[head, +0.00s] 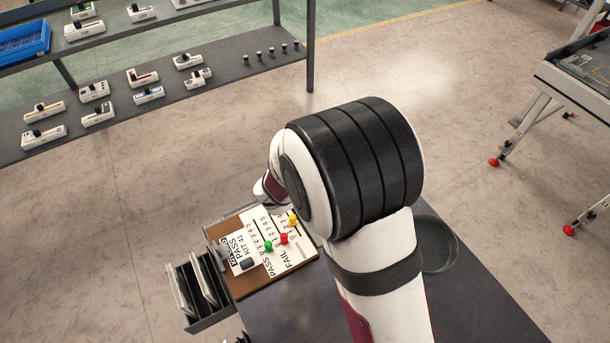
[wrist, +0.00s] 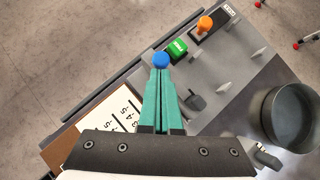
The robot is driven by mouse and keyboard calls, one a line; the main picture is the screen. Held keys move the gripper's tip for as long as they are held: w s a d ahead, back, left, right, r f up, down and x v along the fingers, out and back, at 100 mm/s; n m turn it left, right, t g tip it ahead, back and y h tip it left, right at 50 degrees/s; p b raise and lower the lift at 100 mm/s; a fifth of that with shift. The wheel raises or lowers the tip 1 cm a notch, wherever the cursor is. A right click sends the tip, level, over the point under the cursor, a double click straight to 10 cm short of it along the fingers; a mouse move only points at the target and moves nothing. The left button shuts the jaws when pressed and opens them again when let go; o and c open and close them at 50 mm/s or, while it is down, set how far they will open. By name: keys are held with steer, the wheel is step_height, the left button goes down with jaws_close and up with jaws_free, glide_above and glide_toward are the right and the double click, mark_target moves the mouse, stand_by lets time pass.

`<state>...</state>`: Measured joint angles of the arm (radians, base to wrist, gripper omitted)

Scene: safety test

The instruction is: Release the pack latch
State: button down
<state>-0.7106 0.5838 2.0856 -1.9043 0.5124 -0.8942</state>
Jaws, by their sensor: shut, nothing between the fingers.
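My gripper (wrist: 161,75) has teal fingers, closed together with nothing between them. Their tips are right beside a round blue knob (wrist: 161,60); I cannot tell whether they touch it. A green block with white lettering (wrist: 177,49) and an orange knob (wrist: 204,24) stand farther along the same grey panel (wrist: 225,62). I cannot tell which of these parts is the pack latch. In the head view my arm hides the gripper tips and the panel.
A dark round dish (wrist: 292,113) stands at the right. A brown board (head: 238,284) carries a PASS/FAIL card (head: 290,262) with green, red and yellow pegs. A slotted rack (head: 196,290) is left of it. A shelf (head: 225,99) of small devices stands behind, across open floor.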

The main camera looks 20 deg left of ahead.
steer(key=shift+w+a, duration=1.2)
steer(key=s+f+v, duration=0.1)
steer(key=s+v, duration=0.1)
steer(key=v, duration=1.1)
steer(key=shift+f, duration=0.35)
